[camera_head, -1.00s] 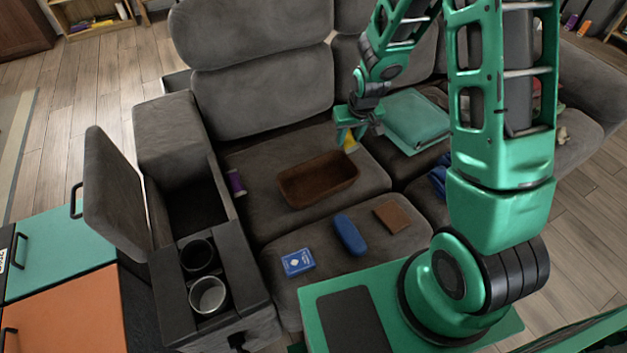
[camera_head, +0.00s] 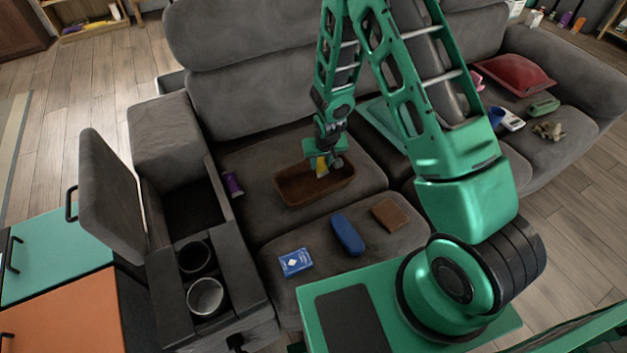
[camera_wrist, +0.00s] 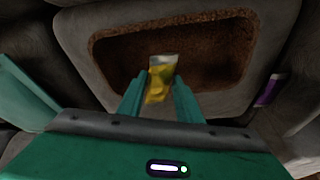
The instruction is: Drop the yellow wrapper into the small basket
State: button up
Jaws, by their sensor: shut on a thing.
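The yellow wrapper (camera_head: 321,166) is held between the fingers of my gripper (camera_head: 323,163), which is shut on it. In the wrist view the wrapper (camera_wrist: 160,80), yellow with a pale end, sticks out past the two green fingertips (camera_wrist: 160,86). The small basket (camera_head: 290,190) is brown and rectangular and sits on the sofa seat. In the head view the wrapper overlaps the basket's opening. In the wrist view the basket (camera_wrist: 225,52) lies beyond the fingers, its inside looking empty. How high the wrapper is above the basket's floor is unclear.
A purple can-like item (camera_head: 233,184) lies left of the basket. A blue card box (camera_head: 295,262), a blue case (camera_head: 347,234) and a brown wallet-like item (camera_head: 390,214) lie in front. A console with cup holders (camera_head: 206,296) and an open lid (camera_head: 108,200) stands at left.

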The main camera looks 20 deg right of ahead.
jog(key=shift+f, duration=1.95)
jog(key=o, duration=1.1)
jog(key=v, duration=1)
jog(key=shift+s+r, duration=0.1)
jog(key=shift+r, duration=0.25)
